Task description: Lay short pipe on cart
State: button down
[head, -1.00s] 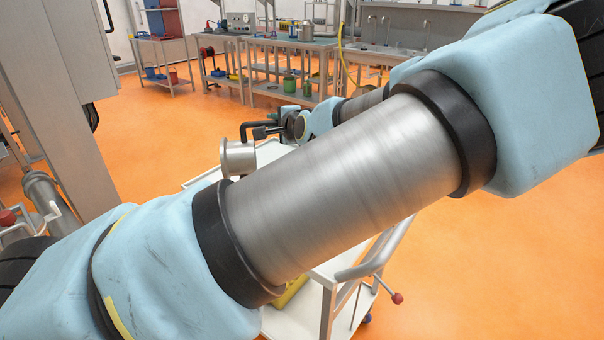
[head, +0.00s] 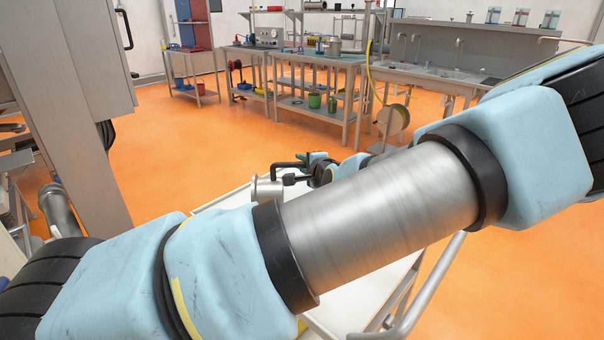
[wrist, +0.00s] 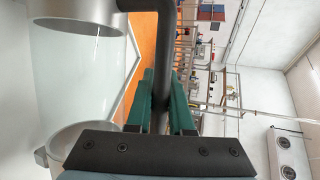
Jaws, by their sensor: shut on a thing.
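The cart (head: 232,198) has a white top, largely hidden behind my arm. I cannot tell whether the pipe touches it.
The cart's grey push handle (head: 425,290) is at the near right. A large grey cabinet (head: 65,100) stands at left. Workbenches (head: 318,58) and a sink counter (head: 440,78) line the back. Orange floor between is clear. Another round metal rim (wrist: 85,140) shows lower left in the wrist view.

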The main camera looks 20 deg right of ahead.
jog(key=shift+f+p, duration=0.3)
jog(key=shift+f, duration=1.3)
jog(key=c, duration=0.8)
grip_release()
jog(key=shift+f, duration=0.15)
jog(key=b+v, duration=0.1)
jog(key=v, duration=1.1)
jog(key=shift+a, duration=0.2)
